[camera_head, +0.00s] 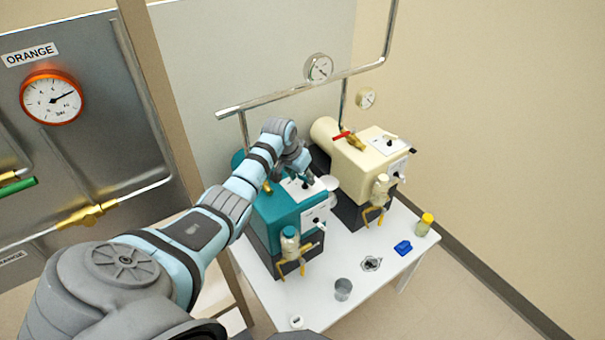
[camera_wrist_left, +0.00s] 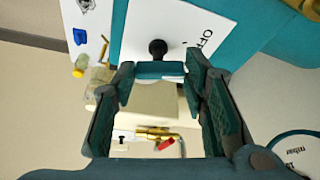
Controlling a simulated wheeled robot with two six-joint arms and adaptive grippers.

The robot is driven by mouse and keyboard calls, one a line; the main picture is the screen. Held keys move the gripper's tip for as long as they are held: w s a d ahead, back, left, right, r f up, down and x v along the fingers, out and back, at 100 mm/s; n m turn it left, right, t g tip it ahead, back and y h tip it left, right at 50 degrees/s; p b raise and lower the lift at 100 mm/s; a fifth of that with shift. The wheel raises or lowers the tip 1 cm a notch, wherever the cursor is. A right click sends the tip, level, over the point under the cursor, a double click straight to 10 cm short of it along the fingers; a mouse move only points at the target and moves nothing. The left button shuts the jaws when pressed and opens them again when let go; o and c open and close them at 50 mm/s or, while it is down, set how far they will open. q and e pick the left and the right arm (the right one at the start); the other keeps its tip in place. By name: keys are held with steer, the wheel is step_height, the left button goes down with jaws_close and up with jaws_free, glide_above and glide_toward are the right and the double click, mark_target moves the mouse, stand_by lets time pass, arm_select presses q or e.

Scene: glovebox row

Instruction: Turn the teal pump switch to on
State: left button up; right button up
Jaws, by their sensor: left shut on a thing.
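The teal pump (camera_head: 275,212) stands on the white table, and its top also shows in the left wrist view (camera_wrist_left: 272,35). Its white switch plate (camera_wrist_left: 185,25) reads OFF at the right. The black pump switch (camera_wrist_left: 157,47) sticks up from this plate. My left gripper (camera_head: 309,178) reaches down over the pump's top from behind. In the left wrist view its fingers (camera_wrist_left: 160,72) stand on both sides of the switch and are shut on it. The exact contact is hard to see. The fingers hide the switch in the head view. My right gripper is not in view.
A cream pump (camera_head: 358,165) with a red-handled valve (camera_head: 342,135) stands close to the right. A metal pipe (camera_head: 290,93) crosses behind. A metal cup (camera_head: 343,289), a blue item (camera_head: 403,247) and a yellow-capped jar (camera_head: 424,225) stand on the table (camera_head: 320,312).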

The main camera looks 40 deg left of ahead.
arm_select(q)
steer(key=shift+w+a+m+h, duration=0.15)
steer(key=shift+m+h, duration=0.25)
steer(key=shift+m, duration=0.6)
steer(key=shift+m+h+b, duration=0.3)
steer(key=shift+m+b, duration=0.35)
steer(key=shift+m, duration=0.15)
steer(key=o, duration=1.2)
steer(key=shift+w, duration=0.1)
steer(key=shift+c, duration=0.2)
steer(key=v, duration=1.2)
steer(key=shift+w, duration=0.15)
